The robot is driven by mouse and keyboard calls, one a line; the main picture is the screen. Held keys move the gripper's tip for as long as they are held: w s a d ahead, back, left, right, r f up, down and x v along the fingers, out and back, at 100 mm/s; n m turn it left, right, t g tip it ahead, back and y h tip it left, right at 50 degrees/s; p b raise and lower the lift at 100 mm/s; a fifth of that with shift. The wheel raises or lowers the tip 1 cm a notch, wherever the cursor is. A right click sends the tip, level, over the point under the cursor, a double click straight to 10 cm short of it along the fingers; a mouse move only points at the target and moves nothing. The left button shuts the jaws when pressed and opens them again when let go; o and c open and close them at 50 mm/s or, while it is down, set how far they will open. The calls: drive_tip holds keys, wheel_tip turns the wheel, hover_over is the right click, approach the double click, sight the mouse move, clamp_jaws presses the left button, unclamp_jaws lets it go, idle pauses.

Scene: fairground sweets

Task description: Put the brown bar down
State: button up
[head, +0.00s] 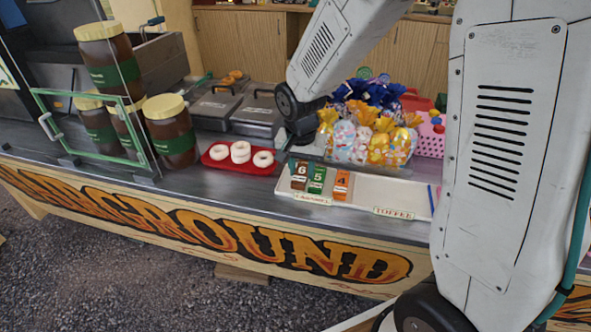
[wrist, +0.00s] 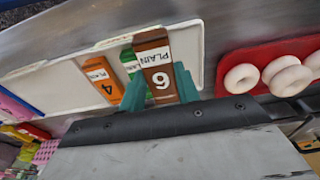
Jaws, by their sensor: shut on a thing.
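The brown bar, marked 6 and PLAIN, is between the green fingers of my gripper (wrist: 160,88) in the wrist view (wrist: 153,56). My gripper is shut on it. In the head view the brown bar (head: 299,174) is at the left end of the white tray (head: 385,190). A green bar (head: 317,180) marked 5 and an orange bar (head: 341,186) marked 4 are beside it in the tray. In the wrist view the brown bar partly covers the green bar (wrist: 129,60). I cannot tell whether the brown bar touches the tray.
A red tray of white doughnuts (head: 219,167) stands left of the white tray. Bagged sweets (head: 365,143) stand behind it. Jars with yellow lids (head: 170,130) stand further left. The tray's right part, near the TOFFEE label (head: 401,213), is mostly bare.

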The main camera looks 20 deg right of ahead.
drive_tip(key=w, duration=0.4)
drive_tip(key=shift+a+f, duration=0.1)
drive_tip(key=shift+f, duration=0.05)
drive_tip(key=shift+w+f, duration=0.1)
drive_tip(key=shift+f, duration=1.7)
drive_tip(key=o, duration=0.7)
drive_tip(key=shift+f, duration=0.15)
